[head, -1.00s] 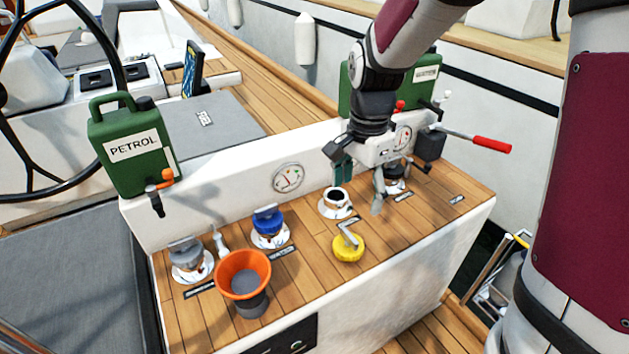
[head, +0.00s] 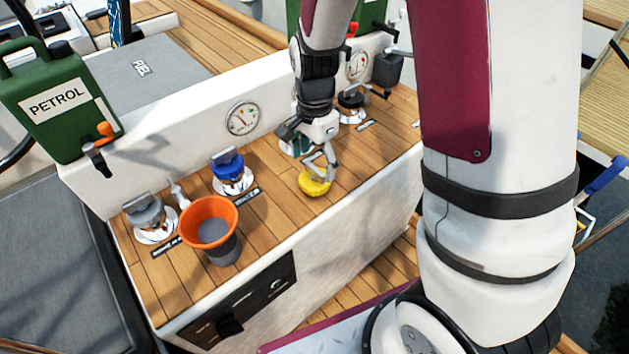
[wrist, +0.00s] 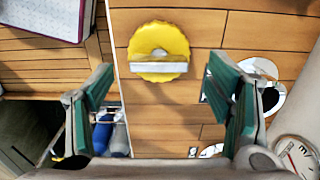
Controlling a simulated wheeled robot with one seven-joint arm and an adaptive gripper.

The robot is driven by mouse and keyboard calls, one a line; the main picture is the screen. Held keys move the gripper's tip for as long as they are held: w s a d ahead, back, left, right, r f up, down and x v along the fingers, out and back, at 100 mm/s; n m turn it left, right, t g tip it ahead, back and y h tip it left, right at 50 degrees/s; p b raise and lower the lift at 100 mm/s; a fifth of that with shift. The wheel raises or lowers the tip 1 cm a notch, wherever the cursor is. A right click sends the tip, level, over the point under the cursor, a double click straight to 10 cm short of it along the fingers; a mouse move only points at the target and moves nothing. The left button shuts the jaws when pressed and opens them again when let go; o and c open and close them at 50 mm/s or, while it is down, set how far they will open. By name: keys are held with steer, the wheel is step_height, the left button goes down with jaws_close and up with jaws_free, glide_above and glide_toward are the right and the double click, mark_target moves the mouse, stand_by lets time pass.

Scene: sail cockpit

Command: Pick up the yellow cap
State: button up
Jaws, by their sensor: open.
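The yellow cap (head: 314,183) lies on the wooden deck panel, a round knurled disc with a metal bar handle on top. In the wrist view the yellow cap (wrist: 159,45) sits ahead of and between the fingers, with the bar across it. My gripper (head: 312,160) is over the cap in the head view and partly covers it. In the wrist view my gripper (wrist: 165,95) is open, its two green-padded fingers wide apart, with nothing between them. I cannot tell the exact height gap.
An orange funnel (head: 209,228), a blue-capped filler (head: 229,167) and a grey-capped filler (head: 147,214) stand to the left. A dark-capped filler (head: 351,103) is behind right. A petrol can (head: 62,108) and a gauge (head: 242,118) line the back. An open metal filler ring (wrist: 268,98) lies beside the cap.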

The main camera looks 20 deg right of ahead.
mark_target(315, 169)
step_height(315, 169, down, 3)
steer(key=shift+f, duration=0.15)
steer(key=c, duration=1.4)
